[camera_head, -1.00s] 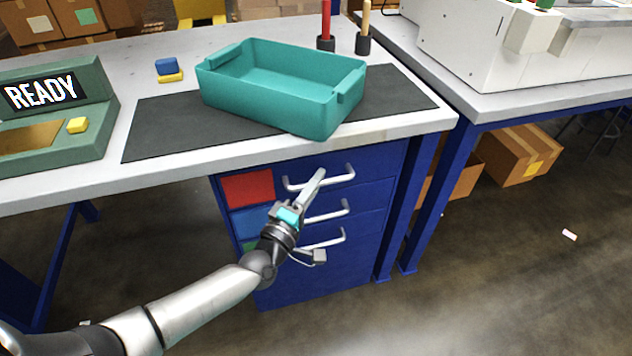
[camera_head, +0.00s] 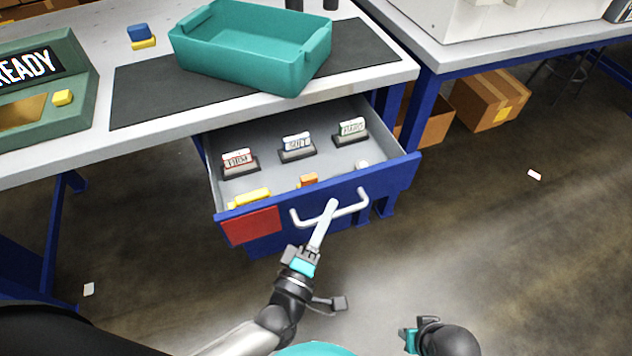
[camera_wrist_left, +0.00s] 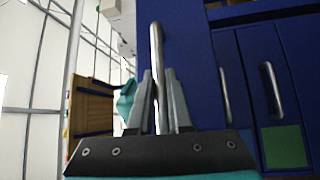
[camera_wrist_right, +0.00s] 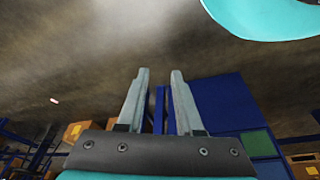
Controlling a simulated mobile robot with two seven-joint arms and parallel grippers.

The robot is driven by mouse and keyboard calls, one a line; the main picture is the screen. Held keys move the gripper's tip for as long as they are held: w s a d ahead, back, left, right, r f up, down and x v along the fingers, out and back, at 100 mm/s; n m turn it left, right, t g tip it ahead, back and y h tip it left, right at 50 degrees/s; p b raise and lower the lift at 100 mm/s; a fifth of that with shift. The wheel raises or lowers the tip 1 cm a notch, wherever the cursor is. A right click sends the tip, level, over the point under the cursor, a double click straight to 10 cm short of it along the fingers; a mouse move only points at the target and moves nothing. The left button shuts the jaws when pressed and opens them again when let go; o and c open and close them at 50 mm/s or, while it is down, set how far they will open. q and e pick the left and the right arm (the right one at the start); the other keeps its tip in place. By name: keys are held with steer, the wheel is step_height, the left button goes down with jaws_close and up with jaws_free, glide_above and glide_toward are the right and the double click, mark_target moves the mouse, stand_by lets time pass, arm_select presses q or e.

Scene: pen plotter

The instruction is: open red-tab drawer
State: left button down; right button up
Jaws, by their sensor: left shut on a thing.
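The red-tab drawer (camera_head: 308,212) stands pulled out from under the bench, with its red tab (camera_head: 250,226) at the left of its blue front. My left gripper (camera_head: 330,207) is shut on the drawer's white bar handle (camera_head: 352,208); the handle also shows between its fingers in the left wrist view (camera_wrist_left: 155,50). Inside the drawer are labelled stamp-like blocks with red (camera_head: 238,162), blue (camera_head: 296,147) and green (camera_head: 351,132) trim, a yellow item (camera_head: 250,197) and an orange item (camera_head: 308,180). My right gripper (camera_wrist_right: 157,75) is open and empty in the right wrist view.
A teal bin (camera_head: 250,50) stands on a dark mat (camera_head: 140,100) on the bench above the drawer. A green device (camera_head: 60,120) with a display is at the left. Cardboard boxes (camera_head: 480,100) sit under the right bench. The floor before the drawer is clear.

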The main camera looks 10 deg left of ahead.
arm_select(q)
steer(key=shift+s+d, duration=0.55)
steer(key=shift+s, duration=0.25)
steer(key=shift+s+d, duration=0.55)
steer(key=shift+s, duration=0.25)
arm_select(e)
steer(key=shift+s+f, duration=0.3)
steer(key=shift+f, duration=0.2)
arm_select(q)
steer(key=c, duration=0.9)
jaws_free()
steer(key=shift+o, duration=0.2)
